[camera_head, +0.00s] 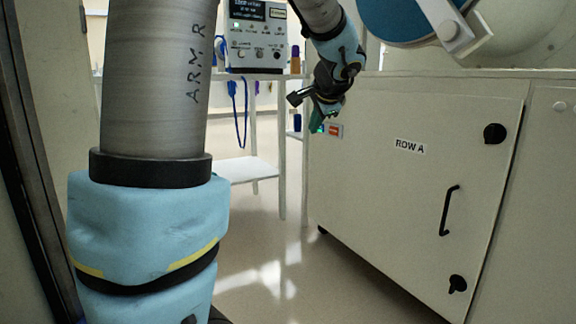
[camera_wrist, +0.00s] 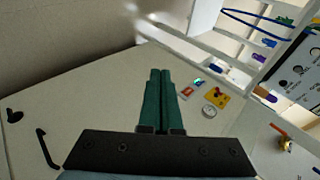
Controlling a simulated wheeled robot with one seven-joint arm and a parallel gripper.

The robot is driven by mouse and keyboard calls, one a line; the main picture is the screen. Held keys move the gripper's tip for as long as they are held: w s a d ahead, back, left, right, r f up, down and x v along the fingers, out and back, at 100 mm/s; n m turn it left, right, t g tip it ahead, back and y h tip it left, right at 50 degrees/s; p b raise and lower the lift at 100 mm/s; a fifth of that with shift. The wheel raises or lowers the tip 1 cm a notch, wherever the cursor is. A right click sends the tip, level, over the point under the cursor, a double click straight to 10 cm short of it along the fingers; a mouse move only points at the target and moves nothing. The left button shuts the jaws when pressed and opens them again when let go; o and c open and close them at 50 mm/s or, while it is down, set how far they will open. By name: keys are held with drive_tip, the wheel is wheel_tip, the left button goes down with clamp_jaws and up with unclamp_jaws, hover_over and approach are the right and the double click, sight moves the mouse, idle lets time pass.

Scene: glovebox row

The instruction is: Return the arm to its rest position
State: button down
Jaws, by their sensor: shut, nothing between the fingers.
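My gripper (camera_head: 318,118) hangs in front of the left end of the cream cabinet marked ROW A in the head view. Its green fingers point down, close to a small red-and-white label or switch (camera_head: 335,130) on the cabinet. In the wrist view the two green fingers of my gripper (camera_wrist: 160,72) lie side by side with no object between them. My arm is bent, with a large grey link filling the left of the head view and hiding what is behind it.
The cabinet (camera_head: 390,190) has a black handle (camera_head: 449,210) and black knobs. A control box (camera_head: 257,37) stands on a white shelf frame (camera_head: 283,150), with a blue cable (camera_head: 239,115) hanging down. A yellow panel (camera_wrist: 217,96) and a round gauge (camera_wrist: 209,111) sit near my fingers. The floor between is clear.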

drive_tip(key=s+a+f+n+g+h+p, duration=0.1)
drive_tip(key=s+a+f+n+g+p, duration=0.15)
drive_tip(key=s+a+f+n, duration=0.35)
drive_tip(key=s+a+f+n+g+p, duration=0.2)
drive_tip(key=s+a+f+g, duration=0.15)
drive_tip(key=s, duration=0.55)
drive_tip(key=s+a+f+n+g+h+p, duration=0.1)
drive_tip(key=s+a+f+n+g+p, duration=0.15)
drive_tip(key=s+a+f+n, duration=0.35)
wheel_tip(320, 180, up, 39)
drive_tip(key=d+m+p, duration=0.2)
drive_tip(key=p, duration=3.5)
drive_tip(key=shift+s+f+t+p, duration=0.2)
drive_tip(key=shift+s+t+p, duration=0.15)
drive_tip(key=shift+s+p, duration=0.05)
